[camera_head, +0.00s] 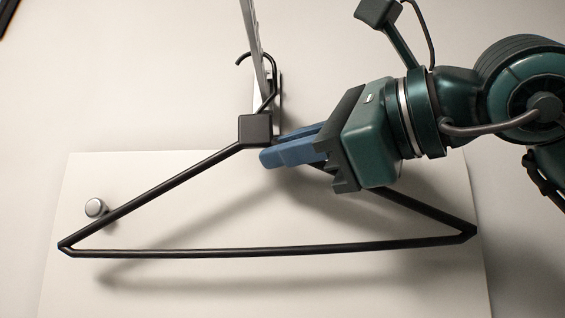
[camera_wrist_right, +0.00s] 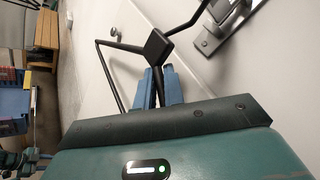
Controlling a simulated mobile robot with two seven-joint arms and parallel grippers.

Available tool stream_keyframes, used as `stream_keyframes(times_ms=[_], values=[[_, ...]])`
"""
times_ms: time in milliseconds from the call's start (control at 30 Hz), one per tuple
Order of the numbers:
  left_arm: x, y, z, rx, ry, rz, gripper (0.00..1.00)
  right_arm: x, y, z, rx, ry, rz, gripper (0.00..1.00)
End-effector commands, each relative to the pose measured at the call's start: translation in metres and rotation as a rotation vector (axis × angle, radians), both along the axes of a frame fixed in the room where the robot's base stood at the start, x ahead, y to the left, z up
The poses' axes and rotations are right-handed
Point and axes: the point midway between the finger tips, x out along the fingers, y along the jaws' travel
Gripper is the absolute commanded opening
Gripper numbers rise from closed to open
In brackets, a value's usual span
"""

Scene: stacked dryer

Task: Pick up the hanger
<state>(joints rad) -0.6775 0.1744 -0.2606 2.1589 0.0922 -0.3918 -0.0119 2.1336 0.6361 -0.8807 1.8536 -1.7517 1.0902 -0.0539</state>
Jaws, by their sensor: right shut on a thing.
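The black triangular hanger (camera_head: 268,251) is in front of the white wall in the head view, its long bar nearly level at the bottom. Its hook is at a grey metal wall bracket (camera_head: 278,95); I cannot tell whether hook and bracket touch. My right gripper (camera_head: 268,158) comes in from the right, its blue fingers shut on the hanger's right sloping arm just beside the square black block at its neck. The right wrist view shows the fingers (camera_wrist_right: 158,88) at the hanger (camera_wrist_right: 155,45) below that block. The fingers hide part of the sloping arm. My left gripper is not in view.
A pale panel (camera_head: 60,285) with a round silver knob (camera_head: 96,208) lies behind the hanger. The wall left of the bracket is clear. In the right wrist view, a wooden bench (camera_wrist_right: 45,28) and a blue container (camera_wrist_right: 14,105) stand far off at the left.

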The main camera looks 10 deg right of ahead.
Motion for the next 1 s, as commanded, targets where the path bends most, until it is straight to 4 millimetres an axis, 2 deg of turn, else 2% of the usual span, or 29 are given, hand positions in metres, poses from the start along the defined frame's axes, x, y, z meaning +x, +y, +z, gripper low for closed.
stream_keyframes(times_ms=[267, 533, 800, 1000], values=[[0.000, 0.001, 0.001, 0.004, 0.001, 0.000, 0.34, -0.001, 0.001, 0.035, 0.002, -0.003, 0.002, 0.00], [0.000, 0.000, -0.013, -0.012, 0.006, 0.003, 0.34, -0.044, -0.048, 0.030, 0.002, -0.007, -0.002, 0.00], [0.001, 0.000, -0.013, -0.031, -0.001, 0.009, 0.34, -0.093, -0.101, 0.031, 0.002, -0.005, -0.002, 0.00], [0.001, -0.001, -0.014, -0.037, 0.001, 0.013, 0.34, -0.115, -0.124, 0.031, 0.001, -0.003, -0.001, 0.00]])
